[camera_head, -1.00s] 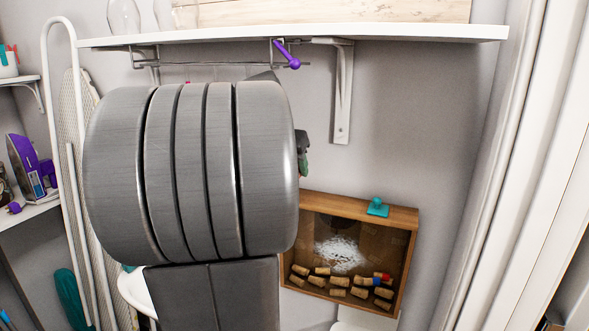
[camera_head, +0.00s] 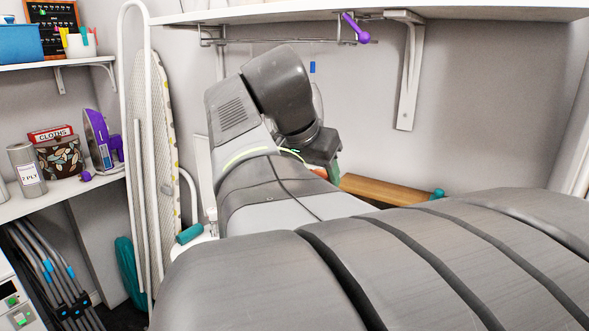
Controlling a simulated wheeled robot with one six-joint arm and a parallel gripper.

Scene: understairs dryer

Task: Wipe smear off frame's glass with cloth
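The wooden frame (camera_head: 385,189) shows only as its top edge, low on the back wall. Its glass and any smear on it are hidden behind my arm. My gripper (camera_head: 330,165) is at the far end of my arm, just left of the frame's top edge, seen from behind and mostly hidden. A small green patch (camera_head: 335,173) shows at its fingers; I cannot tell if it is the cloth or whether the fingers are closed on it. A teal piece (camera_head: 437,194) sits on the right part of the frame's top edge.
A white shelf (camera_head: 480,12) with a bracket (camera_head: 409,70) and a purple-handled item (camera_head: 356,29) hangs above. An ironing board (camera_head: 152,150) stands left of my arm. Side shelves hold a purple iron (camera_head: 101,140) and a patterned basket (camera_head: 60,157). The wall right of the bracket is bare.

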